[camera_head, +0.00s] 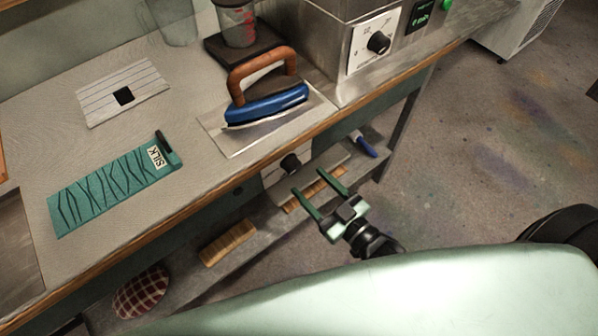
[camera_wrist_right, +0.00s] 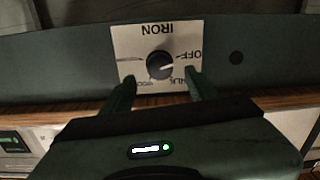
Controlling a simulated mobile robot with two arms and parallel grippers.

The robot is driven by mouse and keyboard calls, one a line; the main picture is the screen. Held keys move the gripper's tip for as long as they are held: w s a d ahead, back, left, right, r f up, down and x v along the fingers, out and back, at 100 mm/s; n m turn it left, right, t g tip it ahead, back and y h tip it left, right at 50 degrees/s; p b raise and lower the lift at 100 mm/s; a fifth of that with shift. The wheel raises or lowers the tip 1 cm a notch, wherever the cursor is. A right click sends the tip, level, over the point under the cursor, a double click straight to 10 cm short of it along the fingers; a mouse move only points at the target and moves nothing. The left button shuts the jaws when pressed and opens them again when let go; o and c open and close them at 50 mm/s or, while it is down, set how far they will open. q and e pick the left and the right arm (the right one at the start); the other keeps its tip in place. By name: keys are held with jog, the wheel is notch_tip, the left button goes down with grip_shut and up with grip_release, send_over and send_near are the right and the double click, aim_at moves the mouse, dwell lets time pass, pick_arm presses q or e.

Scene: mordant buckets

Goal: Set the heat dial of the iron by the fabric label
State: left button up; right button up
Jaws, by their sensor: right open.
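The blue iron (camera_head: 265,105) with a brown handle stands on a metal plate on the worktop. A teal fabric piece (camera_head: 95,195) lies to its left with a white label (camera_head: 156,157) reading SILK. The black heat dial (camera_head: 290,163) is on the bench front below the iron. In the right wrist view the dial (camera_wrist_right: 160,65) sits on an upside-down white plate (camera_wrist_right: 145,40) marked IRON, OFF and smaller words; its pale mark points right, roughly toward OFF. My right gripper (camera_head: 309,181) is open in front of the dial, fingers either side of it in the wrist view, apparently not gripping.
A steel box (camera_head: 325,35) with another dial (camera_head: 379,42) stands at the worktop's right. A striped cloth (camera_head: 122,93) with a black patch lies at the back left. A lower shelf holds a checked cushion (camera_head: 141,291) and a wooden brush (camera_head: 228,242).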

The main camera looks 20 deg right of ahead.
aim_at(296, 170)
jog(key=b+x, duration=0.1)
jog(key=x, duration=0.4)
jog(key=shift+w, duration=0.15)
grip_shut()
